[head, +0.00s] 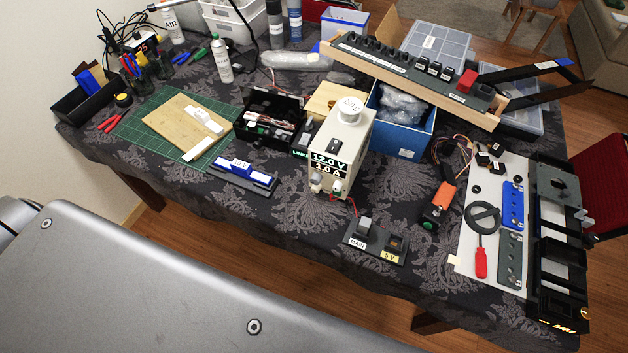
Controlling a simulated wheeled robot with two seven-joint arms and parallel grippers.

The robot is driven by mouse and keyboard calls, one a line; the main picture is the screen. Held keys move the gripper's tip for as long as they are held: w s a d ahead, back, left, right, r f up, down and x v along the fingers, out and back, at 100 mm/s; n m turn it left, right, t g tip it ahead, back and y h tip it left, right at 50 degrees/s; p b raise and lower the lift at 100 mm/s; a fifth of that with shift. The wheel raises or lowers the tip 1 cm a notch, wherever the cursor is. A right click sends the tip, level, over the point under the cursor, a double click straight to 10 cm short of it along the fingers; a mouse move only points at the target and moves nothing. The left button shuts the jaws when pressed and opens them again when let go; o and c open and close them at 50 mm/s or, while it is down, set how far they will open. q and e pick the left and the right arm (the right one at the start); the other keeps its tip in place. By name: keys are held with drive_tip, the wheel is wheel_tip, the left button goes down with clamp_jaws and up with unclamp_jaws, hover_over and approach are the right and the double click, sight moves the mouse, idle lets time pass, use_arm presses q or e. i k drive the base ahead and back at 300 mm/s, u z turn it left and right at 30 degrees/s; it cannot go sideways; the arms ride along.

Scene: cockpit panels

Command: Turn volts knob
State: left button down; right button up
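A cream power supply box (343,130) stands upright near the middle of the table. Its front display (329,164) reads 12.0 V and 1.0 A. Below the display are small pale knobs, one at the left (316,181) and one at the right (336,187). Their labels are too small to read, so I cannot tell which is the volts knob. A black rocker switch (334,146) sits above the display. Neither of my grippers is in view. A large grey part of my own body covers the lower left and hides what lies behind it.
In front of the supply is a switch block (377,241) with red wires leading up. A blue-topped block (243,172) lies to the left, a blue bin (402,138) behind right. An orange-handled device (438,203) and white panel (467,235) lie right.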

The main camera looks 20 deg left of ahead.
sight(315, 179)
drive_tip(key=u, duration=0.15)
drive_tip(key=k, duration=0.8)
drive_tip(key=z, duration=0.9)
